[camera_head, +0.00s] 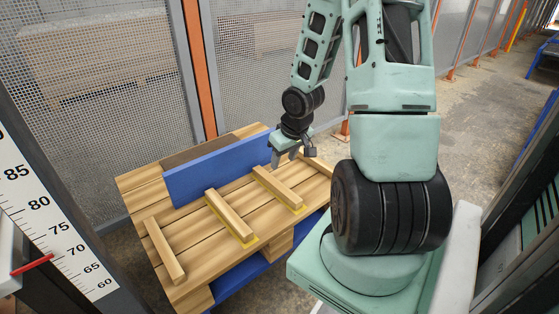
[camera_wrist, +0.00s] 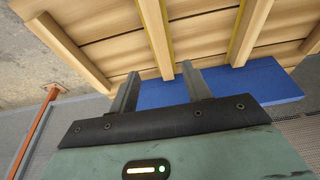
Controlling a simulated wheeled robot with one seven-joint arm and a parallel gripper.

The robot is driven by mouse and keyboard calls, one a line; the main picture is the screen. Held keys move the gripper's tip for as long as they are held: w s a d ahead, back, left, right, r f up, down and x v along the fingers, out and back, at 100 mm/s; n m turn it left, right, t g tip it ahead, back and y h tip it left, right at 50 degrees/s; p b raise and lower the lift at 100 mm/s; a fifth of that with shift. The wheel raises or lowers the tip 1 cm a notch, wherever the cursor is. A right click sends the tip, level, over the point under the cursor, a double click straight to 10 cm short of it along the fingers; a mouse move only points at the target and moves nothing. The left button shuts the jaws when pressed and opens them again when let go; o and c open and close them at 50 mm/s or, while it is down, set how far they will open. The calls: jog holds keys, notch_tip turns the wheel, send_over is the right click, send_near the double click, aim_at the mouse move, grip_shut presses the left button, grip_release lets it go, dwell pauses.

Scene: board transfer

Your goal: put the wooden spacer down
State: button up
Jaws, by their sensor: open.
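Several wooden spacers lie roughly parallel across the slatted pallet top. In the head view I see a left spacer (camera_head: 164,250), a second (camera_head: 230,215) and a third (camera_head: 278,187), with yellow strips along the second and third. A further spacer (camera_head: 318,165) at the right is partly hidden by my arm. My gripper (camera_head: 284,160) is open above the back edge, behind the third spacer. In the wrist view my gripper (camera_wrist: 162,80) has empty, spread fingers, and the end of the third spacer (camera_wrist: 157,40) appears beyond the gap between them. I cannot tell their height above the top.
Mesh fencing with an orange post (camera_head: 200,70) is close behind. The pallet slats between spacers are bare. A measuring scale (camera_head: 50,215) stands at left.

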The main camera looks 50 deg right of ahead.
jog(key=w+a+r+n+g, duration=0.1)
jog(key=a+r+n, duration=0.25)
jog(key=a, duration=0.85)
jog(key=a+r+n, duration=0.2)
jog(key=a+r, duration=0.2)
jog(key=a, duration=0.8)
jog(key=s+a+r+n+g, duration=0.1)
jog(key=s+a+r+n, duration=0.1)
jog(key=s+a, duration=0.5)
jog(key=s+a+r+n+g+y, duration=0.1)
jog(key=s+a+r+n, duration=0.2)
jog(key=s+a, duration=0.4)
jog(key=shift+s+a+r, duration=0.2)
jog(key=shift+s+a, duration=0.2)
jog(key=shift+a, duration=0.55)
notch_tip(320, 180, up, 29)
jog(key=p, duration=2.9)
